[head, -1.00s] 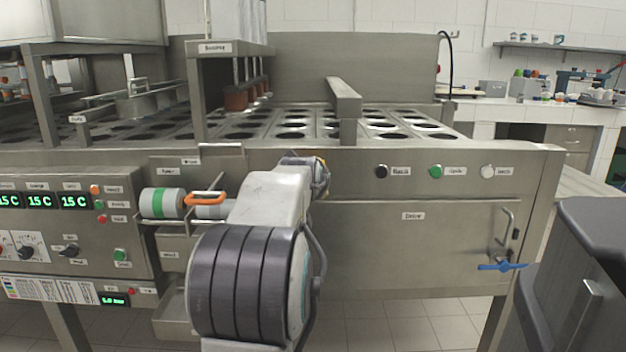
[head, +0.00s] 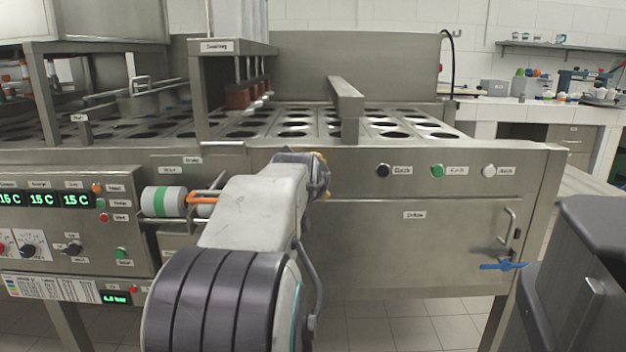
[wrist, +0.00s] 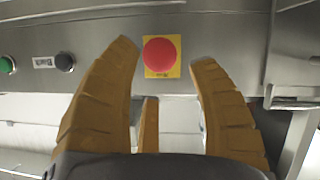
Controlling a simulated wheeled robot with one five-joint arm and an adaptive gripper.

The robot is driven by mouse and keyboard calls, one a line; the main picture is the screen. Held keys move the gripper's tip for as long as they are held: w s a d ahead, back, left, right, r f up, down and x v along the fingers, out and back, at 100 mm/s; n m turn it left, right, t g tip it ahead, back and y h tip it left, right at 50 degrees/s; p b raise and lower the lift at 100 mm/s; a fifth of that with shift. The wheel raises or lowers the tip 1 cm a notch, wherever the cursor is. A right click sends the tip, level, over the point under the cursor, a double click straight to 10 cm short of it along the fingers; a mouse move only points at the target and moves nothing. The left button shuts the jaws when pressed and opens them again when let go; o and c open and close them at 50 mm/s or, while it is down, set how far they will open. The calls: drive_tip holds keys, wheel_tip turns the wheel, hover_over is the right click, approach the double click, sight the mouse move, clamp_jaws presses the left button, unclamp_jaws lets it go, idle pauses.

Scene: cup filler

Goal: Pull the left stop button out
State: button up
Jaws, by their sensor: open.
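The red stop button (wrist: 161,57) is a round mushroom head on a yellow plate, set on the metal front panel, seen in the wrist view. My gripper (wrist: 163,52) is open, with one yellow finger on each side of the button in the picture. I see a gap on both sides and no finger closed on it. In the head view my arm hides the button, and only a bit of my gripper (head: 320,175) shows beyond the wrist.
Black (head: 383,170), green (head: 437,171) and white (head: 488,171) buttons sit right of my arm. A roll with a green band (head: 162,201) juts out at left.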

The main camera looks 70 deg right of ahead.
drive_tip(key=v, duration=0.6)
drive_tip(key=shift+a, duration=0.15)
idle(0.6)
